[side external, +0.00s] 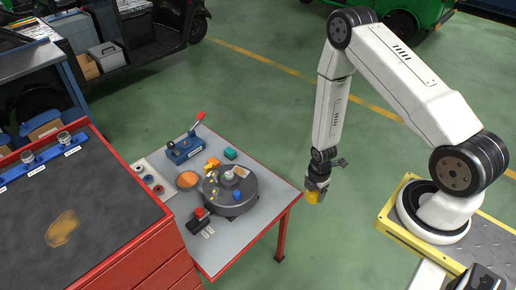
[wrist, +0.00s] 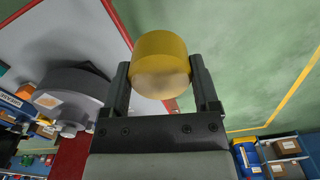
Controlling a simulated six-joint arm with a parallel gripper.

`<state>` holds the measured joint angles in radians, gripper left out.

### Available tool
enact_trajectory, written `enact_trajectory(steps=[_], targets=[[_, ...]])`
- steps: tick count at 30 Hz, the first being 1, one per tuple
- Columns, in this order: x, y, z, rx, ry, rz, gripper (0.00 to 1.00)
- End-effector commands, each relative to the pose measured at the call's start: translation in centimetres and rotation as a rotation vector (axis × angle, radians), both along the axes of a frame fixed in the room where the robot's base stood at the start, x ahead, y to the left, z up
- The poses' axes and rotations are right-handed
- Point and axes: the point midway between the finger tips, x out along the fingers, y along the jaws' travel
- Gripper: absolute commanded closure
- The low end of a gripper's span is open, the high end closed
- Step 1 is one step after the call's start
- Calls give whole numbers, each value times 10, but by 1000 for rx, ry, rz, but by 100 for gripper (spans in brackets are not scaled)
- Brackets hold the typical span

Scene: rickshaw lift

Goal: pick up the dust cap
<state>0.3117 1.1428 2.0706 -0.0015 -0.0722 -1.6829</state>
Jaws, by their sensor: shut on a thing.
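The dust cap (wrist: 161,66) is a short yellow cylinder held between the two fingers of my gripper (wrist: 162,92) in the wrist view. In the side external view, the yellow cap (side external: 314,196) shows at the lower end of my gripper (side external: 316,188). My gripper is shut on it. It hangs just off the right edge of the grey table (side external: 262,196), over the green floor. The cap is clear of the table, and nothing supports it from below.
A dark round turntable (side external: 232,203) with small parts stands on the table. A red cabinet (side external: 140,260) stands left.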

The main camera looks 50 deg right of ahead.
Motion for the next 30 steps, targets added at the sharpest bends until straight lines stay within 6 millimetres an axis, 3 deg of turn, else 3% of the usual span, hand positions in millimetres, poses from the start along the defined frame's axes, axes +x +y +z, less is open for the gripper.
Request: enact_trajectory(steps=[20, 26, 30], targets=[[1, 0, 0, 0, 0, 3, 88], [16, 2, -1, 0, -2, 27, 88], [39, 5, -3, 0, -2, 65, 88]])
